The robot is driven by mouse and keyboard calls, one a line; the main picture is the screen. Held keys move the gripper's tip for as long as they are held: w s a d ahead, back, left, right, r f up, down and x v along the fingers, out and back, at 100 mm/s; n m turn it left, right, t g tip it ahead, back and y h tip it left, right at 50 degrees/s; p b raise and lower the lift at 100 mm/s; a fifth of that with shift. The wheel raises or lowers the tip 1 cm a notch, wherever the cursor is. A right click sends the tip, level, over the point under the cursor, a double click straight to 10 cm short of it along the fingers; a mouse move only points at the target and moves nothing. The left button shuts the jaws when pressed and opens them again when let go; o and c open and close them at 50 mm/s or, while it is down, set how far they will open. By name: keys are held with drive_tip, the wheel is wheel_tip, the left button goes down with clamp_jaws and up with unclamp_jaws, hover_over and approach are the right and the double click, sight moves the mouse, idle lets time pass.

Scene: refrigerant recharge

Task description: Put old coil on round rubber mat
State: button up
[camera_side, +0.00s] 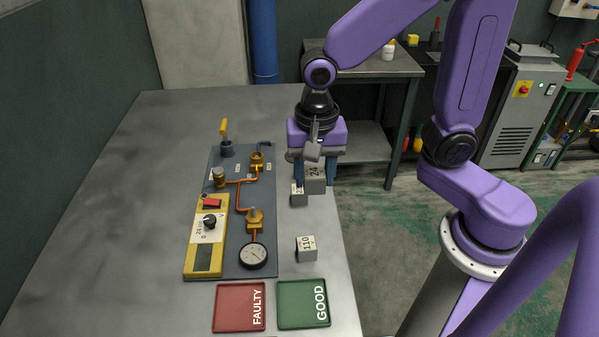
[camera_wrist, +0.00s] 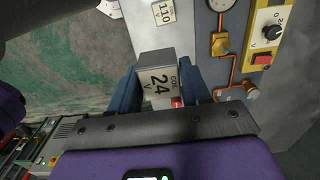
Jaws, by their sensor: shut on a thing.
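My gripper (camera_side: 315,184) points down near the right edge of the table. Its blue fingers are shut on a grey box-shaped coil marked 24 (camera_side: 314,173). In the wrist view, the coil's "24 V COIL" label (camera_wrist: 160,82) faces the camera between the fingers (camera_wrist: 161,92). I cannot tell whether the coil touches the table. No round rubber mat shows in either view.
A grey panel (camera_side: 262,195) with copper pipes, valves, a gauge (camera_side: 253,256) and a yellow meter (camera_side: 205,238) lies left of the coils. A red FAULTY tray (camera_side: 228,306) and a green GOOD tray (camera_side: 295,305) sit at the front. The table's left side is clear.

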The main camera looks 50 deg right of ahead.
drive_tip(key=w+d+f+m, duration=0.2)
drive_tip(key=w+d+m, duration=0.3)
drive_tip(key=d, duration=0.4)
drive_tip(key=w+d+f+m, duration=0.1)
drive_tip(key=w+d+m, duration=0.3)
drive_tip(key=d, duration=0.6)
drive_tip(key=w+f, duration=0.3)
drive_tip(key=w, duration=0.1)
drive_tip(key=w+d+f, duration=0.1)
drive_tip(key=w+f, duration=0.2)
drive_tip(key=w, duration=0.1)
drive_tip(key=w+f, duration=0.3)
drive_tip(key=w, duration=0.2)
drive_tip(key=shift+d, duration=0.15)
drive_tip(key=shift+w+f, duration=0.2)
drive_tip(key=shift+f, duration=0.75)
drive_tip(key=shift+w+f, duration=0.15)
drive_tip(key=shift+f, duration=0.8)
drive_tip(key=shift+f, duration=0.1)
drive_tip(key=o, duration=1)
drive_tip(key=shift+f, duration=0.1)
